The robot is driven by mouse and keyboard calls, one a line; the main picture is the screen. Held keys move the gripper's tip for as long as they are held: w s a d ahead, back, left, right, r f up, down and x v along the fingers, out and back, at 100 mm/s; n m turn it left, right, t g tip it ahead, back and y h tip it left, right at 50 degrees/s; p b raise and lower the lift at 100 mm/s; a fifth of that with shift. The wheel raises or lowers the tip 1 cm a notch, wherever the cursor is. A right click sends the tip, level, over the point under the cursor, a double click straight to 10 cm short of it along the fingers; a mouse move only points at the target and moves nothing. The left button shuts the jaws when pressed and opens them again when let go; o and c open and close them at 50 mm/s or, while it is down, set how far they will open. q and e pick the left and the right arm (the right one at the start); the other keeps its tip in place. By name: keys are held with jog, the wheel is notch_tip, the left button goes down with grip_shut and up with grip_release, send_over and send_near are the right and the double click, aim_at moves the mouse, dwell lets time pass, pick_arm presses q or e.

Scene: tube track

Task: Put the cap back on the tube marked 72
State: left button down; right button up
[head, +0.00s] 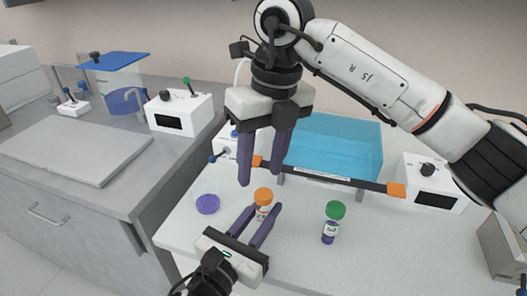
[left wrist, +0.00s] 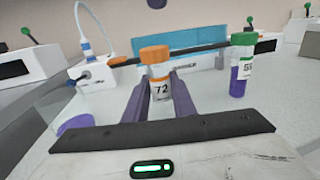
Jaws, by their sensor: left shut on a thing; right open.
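The tube marked 72 (left wrist: 160,90) stands upright on the pale bench with an orange cap (left wrist: 155,54) on its top. In the head view, the orange cap (head: 263,196) and the white label (head: 263,213) show above the bench. I cannot tell how firmly the cap sits. My left gripper (head: 264,208) is low at the bench, shut on the tube's body from both sides below the cap. My right gripper (head: 262,178) hangs above the tube, fingers pointing down, open and empty; its tips are above the cap and apart from it.
A green-capped tube (head: 332,222) stands to the right. A clear cup with purple in it (head: 207,203) is at the left. A black bar with orange ends (head: 330,178) lies behind, before a blue bin (head: 335,145). A white box (head: 432,183) stands at the right.

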aim_at(264, 194)
jog(key=n, duration=0.6)
jog(key=shift+w+r+n, duration=0.1)
jog(key=shift+r+n, duration=0.1)
jog(key=shift+n, duration=0.2)
jog(key=n, duration=0.6)
jog(key=shift+r+h, duration=0.25)
jog(key=shift+h, duration=0.15)
jog(key=n, duration=0.6)
jog(key=shift+w+d+r+n, duration=0.1)
jog(key=shift+r+n, duration=0.15)
jog(key=shift+n, duration=0.05)
jog(key=n, duration=0.6)
jog(key=shift+w+d+r+h, duration=0.1)
jog(key=shift+r+h, duration=0.15)
jog(key=shift+h, duration=0.05)
jog(key=shift+f, duration=4)
jog(key=shift+c, duration=0.3)
